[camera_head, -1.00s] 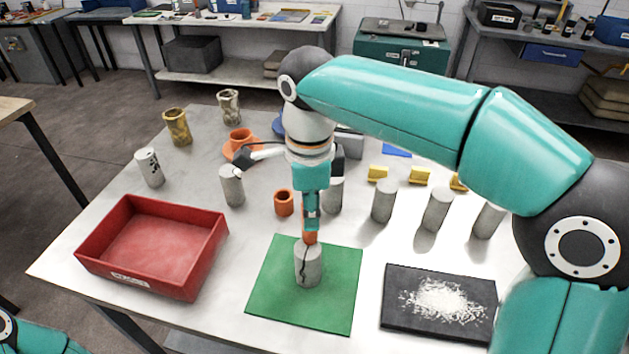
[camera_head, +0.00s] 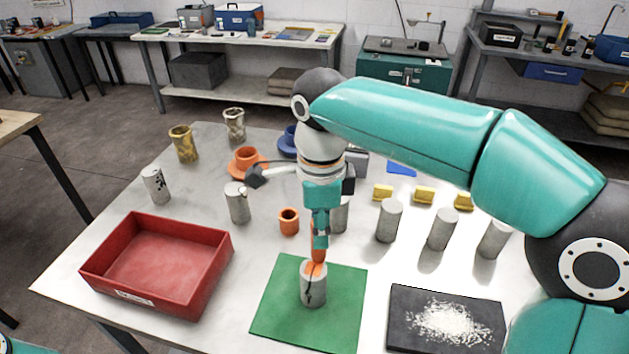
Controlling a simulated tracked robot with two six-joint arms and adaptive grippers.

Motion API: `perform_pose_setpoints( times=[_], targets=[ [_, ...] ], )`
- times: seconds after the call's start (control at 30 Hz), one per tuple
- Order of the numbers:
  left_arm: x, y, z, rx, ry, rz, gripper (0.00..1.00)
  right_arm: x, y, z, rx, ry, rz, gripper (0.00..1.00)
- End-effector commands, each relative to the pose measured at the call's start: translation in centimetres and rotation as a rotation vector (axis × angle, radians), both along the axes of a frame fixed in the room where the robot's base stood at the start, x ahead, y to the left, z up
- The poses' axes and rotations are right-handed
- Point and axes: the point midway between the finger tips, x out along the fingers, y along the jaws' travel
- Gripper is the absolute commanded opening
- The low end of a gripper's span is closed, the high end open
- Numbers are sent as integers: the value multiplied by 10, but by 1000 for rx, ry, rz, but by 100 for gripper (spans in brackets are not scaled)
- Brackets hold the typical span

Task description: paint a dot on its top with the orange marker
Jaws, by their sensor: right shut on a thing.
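A grey cylinder (camera_head: 313,291) with a dark crack-like mark down its side stands upright on the green mat (camera_head: 345,318). My right gripper (camera_head: 320,236) is above it, pointing down and shut on the orange marker (camera_head: 319,254). The marker's lower end is at the cylinder's top face. Orange shows on that top, but I cannot tell marker tip from paint there. The marker's upper part is hidden by the gripper. My left gripper is out of view.
A red tray (camera_head: 215,277) stands to the left and a black tray with white granules (camera_head: 398,335) to the right. Several plain grey cylinders (camera_head: 389,222) stand behind. A small orange cup (camera_head: 289,222) stands behind the mat.

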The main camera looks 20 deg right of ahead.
Motion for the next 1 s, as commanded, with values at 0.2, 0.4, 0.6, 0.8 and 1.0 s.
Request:
perform_pose_setpoints(
  times=[0.2, 0.4, 0.6, 0.8, 1.0],
  targets=[
    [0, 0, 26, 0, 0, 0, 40, 3, 7, 34, 2, -4, 16, 0],
    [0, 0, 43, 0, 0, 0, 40, 3, 9, 52, 3, -4, 20, 0],
    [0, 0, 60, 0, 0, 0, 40, 4, 9, 69, 3, -5, 21, 0],
    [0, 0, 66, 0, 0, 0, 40, 4, 9, 76, 2, -4, 21, 0],
    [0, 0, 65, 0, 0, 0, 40, 4, 9, 74, 2, -4, 22, 0]
  ],
)
